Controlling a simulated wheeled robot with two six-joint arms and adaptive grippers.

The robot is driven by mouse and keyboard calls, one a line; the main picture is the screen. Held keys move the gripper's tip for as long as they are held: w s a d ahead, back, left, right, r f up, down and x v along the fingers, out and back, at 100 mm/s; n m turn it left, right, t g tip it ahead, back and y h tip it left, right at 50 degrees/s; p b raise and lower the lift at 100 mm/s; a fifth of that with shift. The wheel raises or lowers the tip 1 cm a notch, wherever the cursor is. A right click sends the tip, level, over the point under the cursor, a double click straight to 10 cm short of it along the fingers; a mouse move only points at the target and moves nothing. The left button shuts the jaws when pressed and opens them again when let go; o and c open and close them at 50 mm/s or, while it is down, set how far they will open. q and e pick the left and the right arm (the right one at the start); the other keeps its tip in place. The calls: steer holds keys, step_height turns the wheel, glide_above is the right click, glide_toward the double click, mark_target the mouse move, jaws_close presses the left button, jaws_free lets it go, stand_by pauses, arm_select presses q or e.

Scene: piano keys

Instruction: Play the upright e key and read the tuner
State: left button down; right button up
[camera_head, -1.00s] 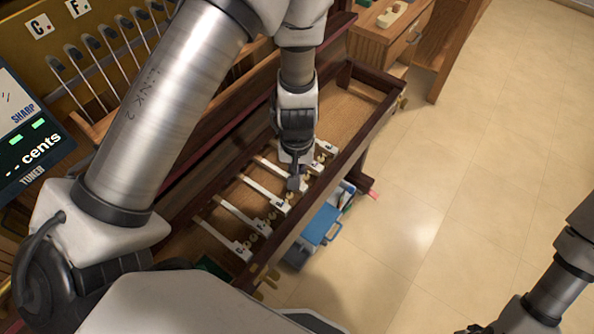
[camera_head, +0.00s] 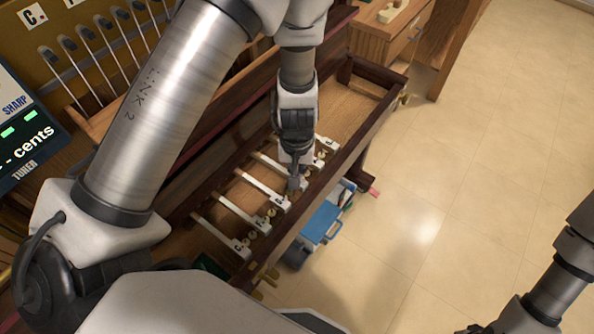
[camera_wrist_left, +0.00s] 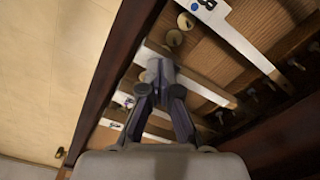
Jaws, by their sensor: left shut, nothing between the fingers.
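My left gripper (camera_head: 294,184) is shut and empty, fingertips down over a white key (camera_head: 263,160) in the wooden key tray. In the left wrist view the closed fingertips (camera_wrist_left: 160,72) overlap the near end of a white key (camera_wrist_left: 205,90); I cannot tell whether they touch it. The fingers hide that key's letter. Other lettered white keys lie beside it, such as one (camera_head: 222,237) at the near end; most letters are too small to read. The tuner (camera_head: 22,140) at the left shows dashes before "cents", "SHARP" and green lights. My right arm shows at lower right, its fingertips out of view.
The tray's dark front rail (camera_head: 325,190) runs beside the keys. Upright levers with letter cards (camera_head: 35,17) stand at the back left. A blue case (camera_head: 322,222) sits below the tray. The floor (camera_head: 460,180) at the right is clear.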

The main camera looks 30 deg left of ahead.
arm_select(q)
steer(key=shift+f, duration=0.5)
step_height(320, 180, up, 10)
steer(key=p, duration=0.8)
steer(key=shift+r+p, duration=0.15)
steer(key=shift+p, duration=0.25)
steer(key=shift+s, duration=0.1)
